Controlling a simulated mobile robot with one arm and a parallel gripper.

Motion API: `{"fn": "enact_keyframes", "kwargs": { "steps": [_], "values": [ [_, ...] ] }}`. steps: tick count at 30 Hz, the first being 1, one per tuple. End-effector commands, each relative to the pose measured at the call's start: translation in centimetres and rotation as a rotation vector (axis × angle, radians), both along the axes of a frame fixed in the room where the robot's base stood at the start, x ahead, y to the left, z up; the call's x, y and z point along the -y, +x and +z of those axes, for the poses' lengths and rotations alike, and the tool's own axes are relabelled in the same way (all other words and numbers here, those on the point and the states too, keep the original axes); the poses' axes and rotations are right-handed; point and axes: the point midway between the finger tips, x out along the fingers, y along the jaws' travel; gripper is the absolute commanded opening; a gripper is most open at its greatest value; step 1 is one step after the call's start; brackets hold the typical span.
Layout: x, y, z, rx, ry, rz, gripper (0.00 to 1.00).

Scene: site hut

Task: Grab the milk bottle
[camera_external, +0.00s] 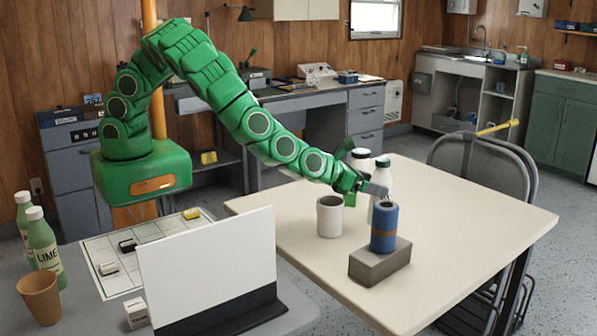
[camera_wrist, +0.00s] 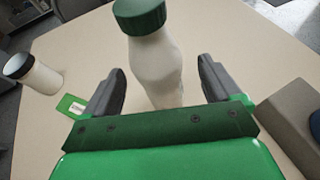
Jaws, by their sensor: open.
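A white bottle with a green cap (camera_wrist: 157,62), which looks like the milk bottle, stands upright on the table between my gripper's fingers. In the external view this white bottle (camera_external: 382,178) is partly hidden by my gripper (camera_external: 376,190). My gripper also shows in the wrist view (camera_wrist: 162,72), open, with one finger on each side of the bottle's body. The bottle's lower part is hidden by my gripper.
A light mug (camera_external: 330,217) stands nearby. A blue can (camera_external: 384,228) stands on a grey block (camera_external: 379,262). The table's right side (camera_external: 470,215) is clear.

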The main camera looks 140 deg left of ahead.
Motion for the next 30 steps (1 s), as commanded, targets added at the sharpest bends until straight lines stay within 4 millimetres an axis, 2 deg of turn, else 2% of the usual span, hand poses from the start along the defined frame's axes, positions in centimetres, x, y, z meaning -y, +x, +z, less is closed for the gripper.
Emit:
{"fn": "enact_keyframes", "kwargs": {
  "steps": [5,18,29,30],
  "values": [
    [-0.9,0.3,-0.5,-0.001,-0.002,0.000,0.91],
    [-4.8,1.2,-2.0,0.000,-0.001,0.001,0.91],
    [-5.2,1.4,-2.2,0.000,0.000,0.000,0.91],
    [-5.2,1.4,-2.2,0.000,0.000,0.000,0.86]
  ]
}}
